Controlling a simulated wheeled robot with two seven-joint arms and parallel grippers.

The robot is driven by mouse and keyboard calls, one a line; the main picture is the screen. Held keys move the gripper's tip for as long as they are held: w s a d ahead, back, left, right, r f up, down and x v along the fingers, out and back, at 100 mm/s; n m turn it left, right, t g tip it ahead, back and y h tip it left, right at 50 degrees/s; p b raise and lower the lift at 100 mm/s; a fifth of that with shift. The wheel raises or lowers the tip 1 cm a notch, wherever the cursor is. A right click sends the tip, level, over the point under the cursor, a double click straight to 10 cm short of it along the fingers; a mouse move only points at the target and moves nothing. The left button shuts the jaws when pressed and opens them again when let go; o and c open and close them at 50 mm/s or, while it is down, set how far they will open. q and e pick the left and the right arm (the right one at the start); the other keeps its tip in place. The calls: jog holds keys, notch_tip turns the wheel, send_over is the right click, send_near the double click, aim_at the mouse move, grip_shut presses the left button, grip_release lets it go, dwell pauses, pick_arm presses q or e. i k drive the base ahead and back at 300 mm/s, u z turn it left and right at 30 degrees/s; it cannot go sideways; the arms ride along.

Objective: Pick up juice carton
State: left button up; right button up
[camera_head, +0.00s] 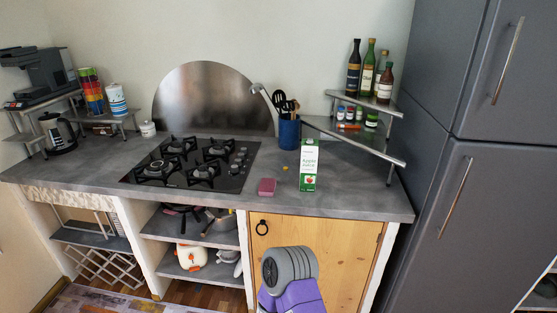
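The juice carton (309,165) stands upright on the grey counter (345,205), near its front edge and right of the hob. It is white and green with a red fruit picture low on its front. A grey and purple part of my own arm shows at the bottom middle, in front of the wooden cabinet door and below the counter. No gripper fingers show in the head view, so neither gripper can be seen. Nothing touches the carton from my side.
A pink sponge-like block (267,187) lies left of the carton. A blue utensil pot (289,133) stands behind it. A corner shelf (355,140) with bottles and jars stands behind right. The gas hob (195,163) is left; a tall grey fridge (470,180) is right.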

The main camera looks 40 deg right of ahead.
aim_at(310, 147)
jog(key=z, duration=0.35)
jog(key=i, duration=0.95)
jog(key=z, duration=0.6)
